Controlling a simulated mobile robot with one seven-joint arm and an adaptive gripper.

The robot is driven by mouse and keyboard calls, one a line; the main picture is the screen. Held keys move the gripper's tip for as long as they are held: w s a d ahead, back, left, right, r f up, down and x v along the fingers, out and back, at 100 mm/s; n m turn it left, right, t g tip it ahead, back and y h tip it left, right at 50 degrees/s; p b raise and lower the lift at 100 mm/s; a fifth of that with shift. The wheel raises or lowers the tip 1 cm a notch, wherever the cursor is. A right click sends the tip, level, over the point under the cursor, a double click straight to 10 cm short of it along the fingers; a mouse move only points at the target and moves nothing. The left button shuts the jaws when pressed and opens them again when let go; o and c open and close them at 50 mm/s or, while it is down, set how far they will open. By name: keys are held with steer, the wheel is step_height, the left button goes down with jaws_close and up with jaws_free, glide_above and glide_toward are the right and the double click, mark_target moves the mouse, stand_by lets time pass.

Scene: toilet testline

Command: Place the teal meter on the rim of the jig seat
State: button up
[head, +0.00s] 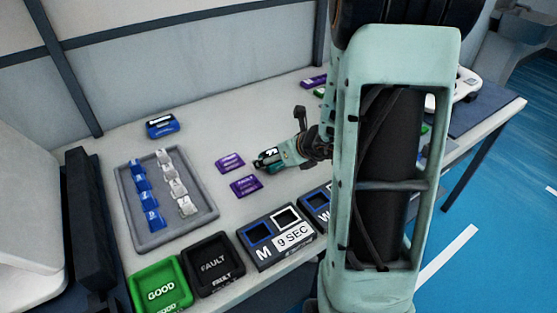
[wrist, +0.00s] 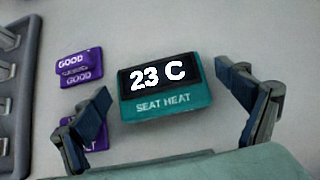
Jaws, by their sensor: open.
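The teal meter (wrist: 165,108) lies on the table with its dark screen up, reading "23 C" and "SEAT HEAT". In the wrist view my gripper (wrist: 166,86) is open, with one finger on each side of the meter and visible gaps to both. In the head view the meter's dark screen (head: 266,159) shows at the end of my gripper (head: 284,153). A white rounded piece (head: 467,83) at the table's far right, partly behind my arm, may be the jig seat; I cannot tell for sure.
Purple GOOD (head: 230,162) and FAULT (head: 245,186) blocks lie left of the meter. A grey tray (head: 180,236) holds blue and white pieces. A blue block (head: 161,125) lies behind.

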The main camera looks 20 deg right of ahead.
steer(key=shift+r, duration=0.1)
steer(key=c, duration=1.6)
steer(key=shift+o, duration=0.2)
